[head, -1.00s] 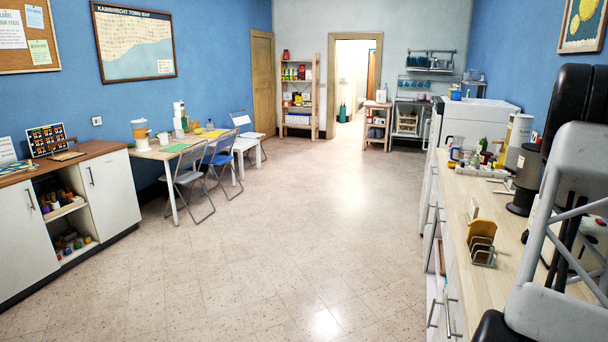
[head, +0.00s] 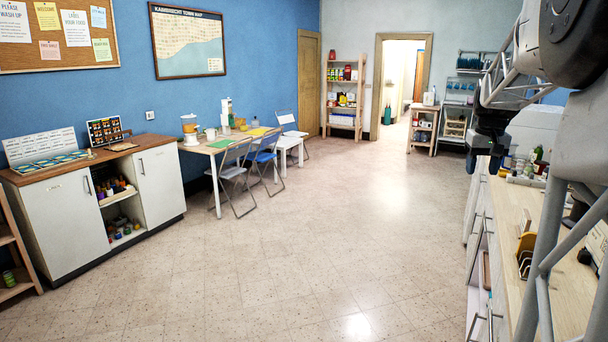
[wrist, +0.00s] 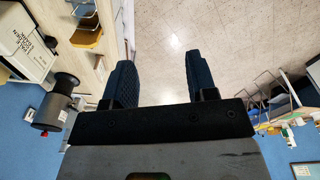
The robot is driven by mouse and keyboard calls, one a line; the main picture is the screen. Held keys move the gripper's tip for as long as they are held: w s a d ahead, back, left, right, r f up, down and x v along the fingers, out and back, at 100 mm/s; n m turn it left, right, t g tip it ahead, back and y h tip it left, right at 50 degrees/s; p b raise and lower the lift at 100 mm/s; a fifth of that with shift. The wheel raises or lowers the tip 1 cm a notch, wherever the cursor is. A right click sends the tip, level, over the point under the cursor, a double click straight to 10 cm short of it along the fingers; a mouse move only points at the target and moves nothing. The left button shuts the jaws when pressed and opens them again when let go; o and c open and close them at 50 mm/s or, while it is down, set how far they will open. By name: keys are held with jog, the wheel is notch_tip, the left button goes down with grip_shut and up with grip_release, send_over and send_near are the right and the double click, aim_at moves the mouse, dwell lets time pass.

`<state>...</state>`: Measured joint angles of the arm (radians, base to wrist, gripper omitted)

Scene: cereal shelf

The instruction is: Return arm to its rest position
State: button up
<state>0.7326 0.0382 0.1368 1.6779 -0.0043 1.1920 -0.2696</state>
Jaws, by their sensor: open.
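My gripper (head: 484,162) hangs at the right of the head view, with its dark fingers pointing down above the edge of the right-hand counter. In the wrist view my gripper (wrist: 160,72) has two dark blue fingers apart. Only speckled floor shows between them, and they hold nothing. My arm fills the upper right of the head view and hides part of the counter and the wall behind.
The counter (head: 570,282) runs along the right, with a wooden toast rack (head: 525,250) on it. A grey and black canister (wrist: 52,107) shows in the wrist view. Folding chairs (head: 234,172) and a white cabinet (head: 160,183) stand left. The middle floor (head: 330,240) is clear.

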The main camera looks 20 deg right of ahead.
jog(key=s+a+f+n, duration=0.1)
jog(key=s+a, duration=0.2)
jog(key=a, duration=0.8)
jog(key=s+a+f+n+t, duration=0.1)
jog(key=s+a, duration=0.1)
jog(key=a, duration=0.8)
jog(key=s+a+f+n, duration=0.1)
jog(key=s+a, duration=0.2)
jog(key=a, duration=0.8)
jog(key=s+a+f+n, duration=0.1)
jog(key=s+a+f, duration=0.4)
jog(key=s+a, duration=0.4)
jog(key=s+a+f+n, duration=0.1)
jog(key=s+a+f, duration=0.5)
jog(key=s+a, duration=0.2)
jog(key=shift+s+a+f+t+y, duration=0.2)
jog(key=shift+s+a+t+y, duration=0.15)
jog(key=shift+s, duration=0.25)
